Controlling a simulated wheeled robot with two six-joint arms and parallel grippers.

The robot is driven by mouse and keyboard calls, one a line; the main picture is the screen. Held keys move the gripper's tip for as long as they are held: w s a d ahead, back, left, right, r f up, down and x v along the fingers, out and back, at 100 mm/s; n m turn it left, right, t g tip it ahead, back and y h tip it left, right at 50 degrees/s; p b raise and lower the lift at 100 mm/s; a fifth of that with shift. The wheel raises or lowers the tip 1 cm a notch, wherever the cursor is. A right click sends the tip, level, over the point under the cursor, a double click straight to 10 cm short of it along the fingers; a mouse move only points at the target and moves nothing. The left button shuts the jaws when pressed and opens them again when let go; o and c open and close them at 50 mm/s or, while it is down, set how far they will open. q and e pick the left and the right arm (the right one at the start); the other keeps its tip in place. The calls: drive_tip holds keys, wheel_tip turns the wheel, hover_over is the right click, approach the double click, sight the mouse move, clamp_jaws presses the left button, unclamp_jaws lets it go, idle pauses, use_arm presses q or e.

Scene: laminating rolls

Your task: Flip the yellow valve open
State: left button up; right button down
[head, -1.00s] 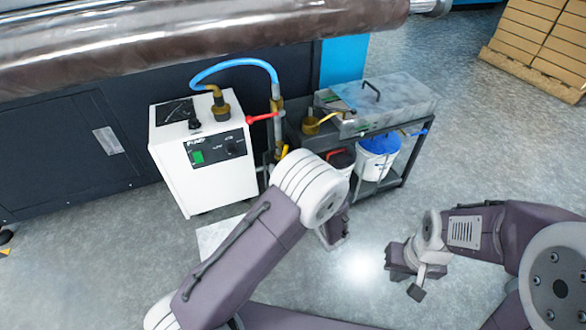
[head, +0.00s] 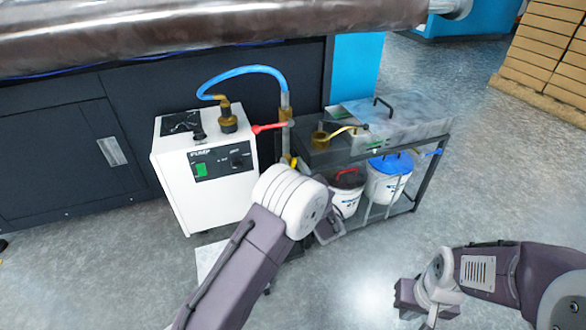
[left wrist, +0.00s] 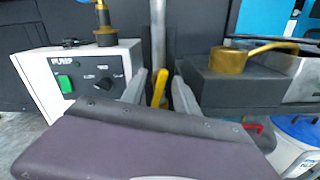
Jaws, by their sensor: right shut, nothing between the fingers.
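The yellow valve handle (left wrist: 159,88) stands upright in front of the grey vertical pipe (left wrist: 158,30) in the left wrist view. My left gripper (left wrist: 159,76) is open, with one pale finger on each side of the handle and a gap visible beside it. I cannot tell how deep the handle sits between the fingers. In the head view only a bit of the yellow valve (head: 290,161) shows above my left arm, which hides that gripper's fingers. My right gripper (head: 424,298) is shut and empty, low at the right, far from the valve.
A cart (head: 428,150) stands to the right with a brass fitting (head: 321,137) and buckets (head: 388,178) below. Open floor lies in front.

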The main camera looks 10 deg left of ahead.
use_arm(q)
clamp_jaws()
drive_tip(key=shift+n+b, duration=0.3)
drive_tip(key=shift+n, duration=1.2)
unclamp_jaws()
drive_tip(key=shift+s, duration=0.1)
